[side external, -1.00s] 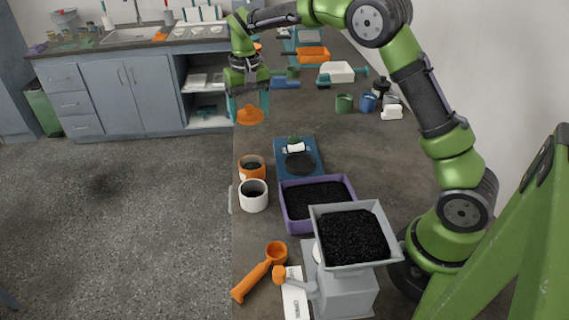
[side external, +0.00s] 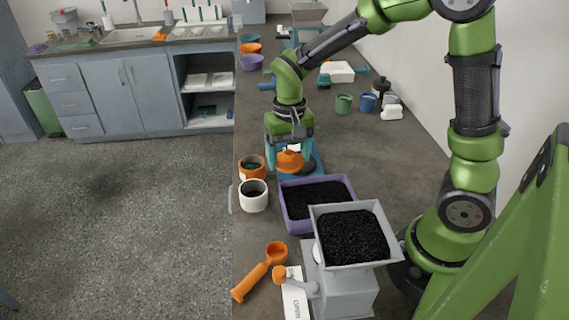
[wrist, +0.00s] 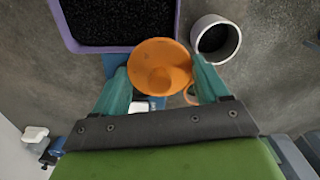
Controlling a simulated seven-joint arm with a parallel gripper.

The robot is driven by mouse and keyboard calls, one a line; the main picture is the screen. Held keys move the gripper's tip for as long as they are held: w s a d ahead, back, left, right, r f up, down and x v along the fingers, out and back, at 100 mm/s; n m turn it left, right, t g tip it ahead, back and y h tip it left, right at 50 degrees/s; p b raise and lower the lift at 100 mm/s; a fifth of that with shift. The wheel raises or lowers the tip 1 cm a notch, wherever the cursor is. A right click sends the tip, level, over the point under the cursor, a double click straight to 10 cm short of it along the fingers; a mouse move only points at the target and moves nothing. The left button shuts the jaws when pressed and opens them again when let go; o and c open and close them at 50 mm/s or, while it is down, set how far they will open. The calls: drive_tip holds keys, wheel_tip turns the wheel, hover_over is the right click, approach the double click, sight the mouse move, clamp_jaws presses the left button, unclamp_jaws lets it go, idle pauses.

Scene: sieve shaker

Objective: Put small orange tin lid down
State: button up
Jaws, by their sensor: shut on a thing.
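The small orange tin lid (side external: 290,161) is held between the teal fingers of my gripper (side external: 290,150). In the wrist view the lid (wrist: 160,66) shows as a round orange disc with a raised middle, and my gripper (wrist: 160,80) is shut on it from both sides. The lid is above the blue scale (side external: 317,160), close to the purple tray, and I cannot tell its exact height. The orange tin (side external: 251,164), open with dark contents, stands just left of the lid in the side view. In the wrist view the lid mostly hides that tin.
A white tin (side external: 253,198) with dark contents stands in front of the orange tin. The purple tray (side external: 288,211) of black grains and a grey hopper (side external: 317,228) are nearby. An orange scoop (side external: 257,275) lies at the front. Green and blue cups (side external: 344,103) stand behind.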

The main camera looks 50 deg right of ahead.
drive_tip(key=shift+w+a+f, duration=0.1)
drive_tip(key=shift+w+f, duration=0.7)
drive_tip(key=shift+w, duration=1.2)
drive_tip(key=shift+w+f, duration=0.75)
drive_tip(key=shift+w, duration=1.2)
drive_tip(key=shift+w+a+f, duration=0.1)
drive_tip(key=shift+w+f, duration=0.7)
drive_tip(key=shift+w, duration=1.2)
